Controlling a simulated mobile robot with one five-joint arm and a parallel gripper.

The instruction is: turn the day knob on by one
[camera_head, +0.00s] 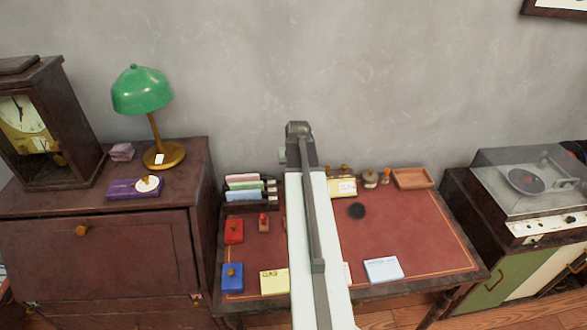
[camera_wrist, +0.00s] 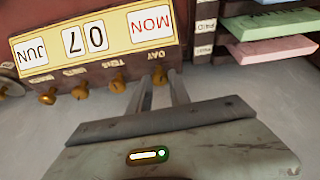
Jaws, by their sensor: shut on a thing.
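A perpetual calendar (camera_wrist: 97,40) fills the upper left of the wrist view, upside down. Its windows read MON, 07 and JUN. A row of small brass knobs runs along its side, and the day knob (camera_wrist: 160,75) is the one beside the DAY label. My gripper (camera_wrist: 160,85) has its two fingers on either side of the day knob and is shut on it. The calendar also shows in the head view (camera_head: 343,188), partly behind my arm. My gripper is hidden there.
The calendar stands on a red-topped desk (camera_head: 420,240). Beside it are a rack of coloured cards (camera_head: 245,188), small stamps and an orange tray (camera_head: 413,178). A green lamp (camera_head: 142,90) is on the left cabinet, and a record player (camera_head: 530,180) is at right.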

